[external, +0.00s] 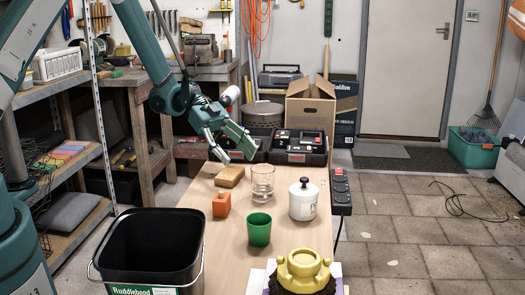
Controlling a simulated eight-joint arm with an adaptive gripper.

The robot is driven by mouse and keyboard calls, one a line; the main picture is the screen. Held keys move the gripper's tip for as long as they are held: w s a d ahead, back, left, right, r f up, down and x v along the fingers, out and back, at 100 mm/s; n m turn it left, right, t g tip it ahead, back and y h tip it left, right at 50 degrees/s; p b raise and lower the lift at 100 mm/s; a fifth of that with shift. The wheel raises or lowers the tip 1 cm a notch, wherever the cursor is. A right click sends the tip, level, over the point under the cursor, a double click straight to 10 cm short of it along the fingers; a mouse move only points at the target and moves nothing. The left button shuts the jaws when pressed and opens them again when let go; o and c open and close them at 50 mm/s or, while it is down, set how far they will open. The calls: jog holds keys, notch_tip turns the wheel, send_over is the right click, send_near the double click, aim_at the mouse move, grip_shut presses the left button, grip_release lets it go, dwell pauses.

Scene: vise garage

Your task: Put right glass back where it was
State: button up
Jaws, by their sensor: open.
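A clear glass tumbler (262,183) stands upright on the wooden table (222,262). It is the only clear glass I can make out, and it looks empty. A green cup (259,229) stands upright in front of it, nearer the camera. My gripper (239,156) is open and empty. It hangs above the far part of the table, up and to the left of the glass, apart from it. The fingers point down and to the right.
A wooden block (229,176) and an orange block (221,204) lie left of the glass. A white lidded jar (303,202) stands to its right, beside a power strip (341,192). A yellow part (302,266) and a black bucket (150,245) are near the front.

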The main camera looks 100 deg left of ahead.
jog(key=w+d+r+n+g+y, duration=0.1)
jog(key=w+d+r, duration=0.3)
jog(key=d, duration=0.5)
jog(key=w+d+r+n+g+y, duration=0.1)
jog(key=w+d+r+n+g, duration=0.15)
jog(key=d+r, duration=0.55)
jog(key=w+d+r+n+g+y, duration=0.1)
jog(key=w+d+r, duration=0.3)
jog(key=d, duration=0.6)
jog(key=s+d+r+n+y, duration=0.1)
jog(key=s+d+r, duration=0.2)
jog(key=d, duration=0.6)
jog(key=s+d+r+n+t+y, duration=0.1)
jog(key=s+d+r+y, duration=0.1)
jog(key=s+d, duration=0.6)
jog(key=s+d+r+n+t+y, duration=0.1)
jog(key=s+d+r, duration=0.2)
jog(key=s+d, duration=0.3)
jog(key=d, duration=0.4)
jog(key=shift+s+d+r+y, duration=0.25)
jog(key=shift+d+r+y, duration=0.1)
jog(key=shift+r+y, duration=0.05)
